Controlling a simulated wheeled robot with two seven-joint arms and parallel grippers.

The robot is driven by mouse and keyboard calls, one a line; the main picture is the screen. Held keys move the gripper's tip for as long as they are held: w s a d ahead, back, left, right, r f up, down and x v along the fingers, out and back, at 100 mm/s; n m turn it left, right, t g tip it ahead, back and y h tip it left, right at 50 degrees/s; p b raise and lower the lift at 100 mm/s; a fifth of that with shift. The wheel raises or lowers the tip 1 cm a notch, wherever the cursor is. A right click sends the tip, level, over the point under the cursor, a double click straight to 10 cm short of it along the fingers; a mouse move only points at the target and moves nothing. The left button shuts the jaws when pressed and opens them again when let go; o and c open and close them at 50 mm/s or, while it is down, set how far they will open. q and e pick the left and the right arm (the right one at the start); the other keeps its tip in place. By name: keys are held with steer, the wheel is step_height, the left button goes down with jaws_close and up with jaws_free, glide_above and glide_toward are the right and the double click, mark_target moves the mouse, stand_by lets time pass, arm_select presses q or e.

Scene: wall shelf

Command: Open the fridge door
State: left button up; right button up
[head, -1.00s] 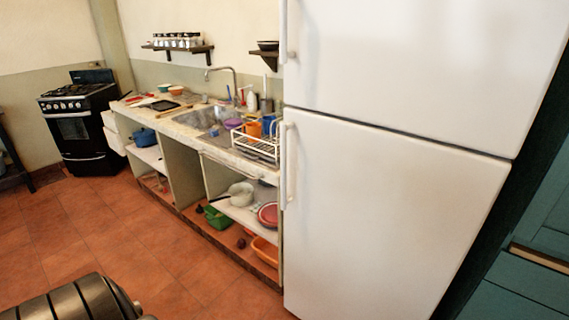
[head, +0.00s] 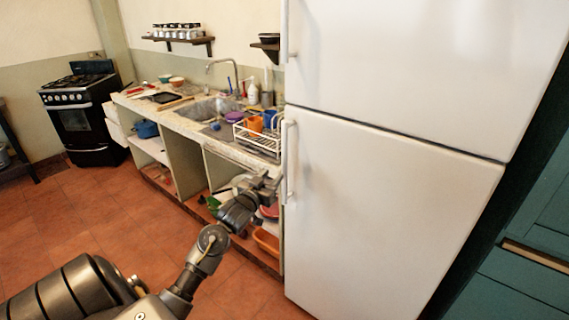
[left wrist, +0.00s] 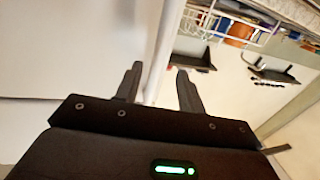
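The white fridge has a large lower door (head: 390,210) and an upper door (head: 420,65), both closed. A white vertical handle (head: 290,160) runs along the lower door's left edge. My left gripper (head: 272,182) is at the lower part of this handle, on its left side. In the left wrist view, my left gripper (left wrist: 160,70) has its two dark fingers spread apart, with the white handle (left wrist: 166,50) showing between them. Whether a finger touches the handle cannot be told. My right gripper is not in view.
A counter with a sink (head: 208,108) and a dish rack (head: 257,138) stands left of the fridge, with open shelves below. A black stove (head: 85,115) is at the far left. Teal cabinets (head: 530,250) stand at the right. The tiled floor (head: 60,235) at left is clear.

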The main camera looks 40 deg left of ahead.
mark_target(283, 165)
arm_select(q)
steer(key=p+x, duration=0.1)
steer(key=x, duration=0.9)
steer(key=shift+p, duration=0.3)
steer(key=shift+c, duration=0.5)
jaws_close()
